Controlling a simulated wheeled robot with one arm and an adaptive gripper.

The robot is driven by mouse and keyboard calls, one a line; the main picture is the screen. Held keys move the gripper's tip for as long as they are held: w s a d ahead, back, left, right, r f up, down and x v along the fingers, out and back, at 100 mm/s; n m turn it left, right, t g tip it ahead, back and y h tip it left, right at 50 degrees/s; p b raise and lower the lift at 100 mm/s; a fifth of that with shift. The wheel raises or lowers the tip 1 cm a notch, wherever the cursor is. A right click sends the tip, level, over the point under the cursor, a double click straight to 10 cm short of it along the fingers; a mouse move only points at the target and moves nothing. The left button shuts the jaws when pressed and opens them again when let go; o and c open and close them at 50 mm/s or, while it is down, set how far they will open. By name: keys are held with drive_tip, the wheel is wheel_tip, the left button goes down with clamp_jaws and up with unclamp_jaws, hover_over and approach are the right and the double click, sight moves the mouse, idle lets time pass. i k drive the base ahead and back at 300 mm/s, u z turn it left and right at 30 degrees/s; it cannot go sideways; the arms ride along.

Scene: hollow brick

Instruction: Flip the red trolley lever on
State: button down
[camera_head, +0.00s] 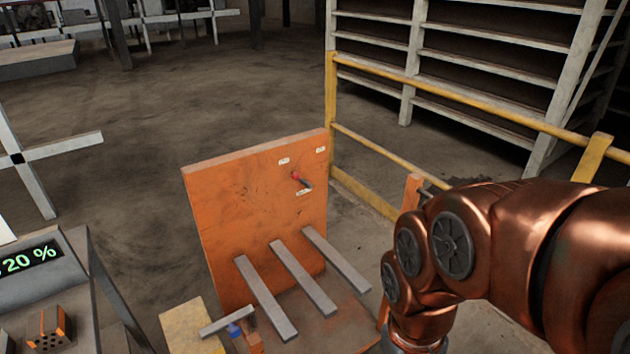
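The orange trolley (240,220) stands in the middle of the view, with an upright back panel. The lever (300,179) is on the upper right of that panel. It is small, with a red end at its upper left and a dark part at its lower right. Small white labels sit around it, too small to read. I cannot tell its setting. My copper-coloured arm comes in from the right, its lower end at the bottom edge, right of the trolley and apart from the lever. My gripper is out of view.
Several grey bars (303,278) stick out from the panel. A yellow railing (450,93) and pale shelving (490,65) stand behind at the right. At the lower left, a console display (30,258) reads 20 %, above an orange hollow brick (48,328). The floor behind the trolley is open.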

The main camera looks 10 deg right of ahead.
sight(295, 175)
drive_tip(key=k, duration=0.65)
drive_tip(key=i, duration=0.6)
drive_tip(key=u, duration=0.7)
drive_tip(key=i, duration=0.55)
drive_tip(key=u, duration=0.65)
